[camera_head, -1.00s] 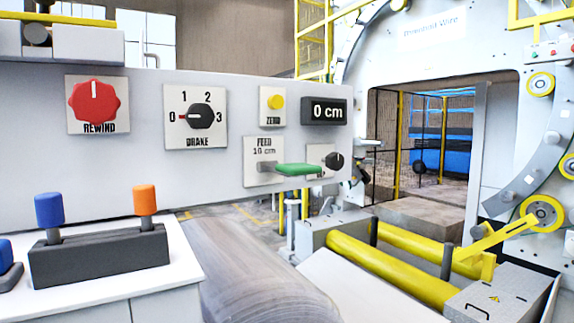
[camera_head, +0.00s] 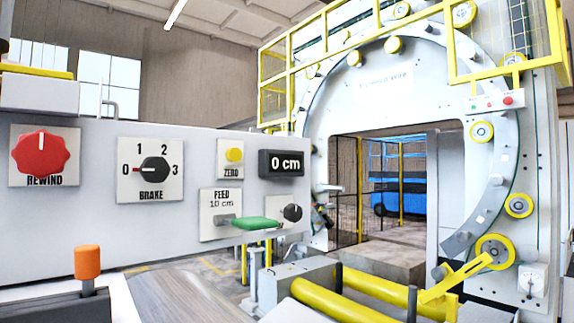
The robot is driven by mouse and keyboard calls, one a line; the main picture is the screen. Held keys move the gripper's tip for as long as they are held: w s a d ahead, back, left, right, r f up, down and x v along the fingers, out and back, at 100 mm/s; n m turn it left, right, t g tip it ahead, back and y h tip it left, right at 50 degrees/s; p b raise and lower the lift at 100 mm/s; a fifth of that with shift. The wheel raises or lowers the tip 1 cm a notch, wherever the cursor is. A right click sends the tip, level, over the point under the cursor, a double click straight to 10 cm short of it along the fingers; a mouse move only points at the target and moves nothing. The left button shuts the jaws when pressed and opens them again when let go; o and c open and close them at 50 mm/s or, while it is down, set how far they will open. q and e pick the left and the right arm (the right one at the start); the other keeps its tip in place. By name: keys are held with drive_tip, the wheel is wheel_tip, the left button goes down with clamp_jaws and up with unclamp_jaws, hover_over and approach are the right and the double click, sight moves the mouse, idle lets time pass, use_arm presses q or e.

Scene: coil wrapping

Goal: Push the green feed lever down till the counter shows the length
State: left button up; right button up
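The green feed lever (camera_head: 256,224) sticks out from its plate marked FEED 10 cm (camera_head: 221,203) on the grey control panel. It stands about level. The counter (camera_head: 282,163), a dark display above and to the right of the lever, reads 0 cm. Neither of my grippers shows in the head view.
The panel (camera_head: 80,226) also carries a red REWIND knob (camera_head: 41,153), a BRAKE knob (camera_head: 154,170) pointing to 0, a yellow ZERO button (camera_head: 235,155) and a black knob (camera_head: 292,212). An orange-topped handle (camera_head: 87,263) stands below. Yellow rollers (camera_head: 345,297) and a large ring machine (camera_head: 410,80) are at right.

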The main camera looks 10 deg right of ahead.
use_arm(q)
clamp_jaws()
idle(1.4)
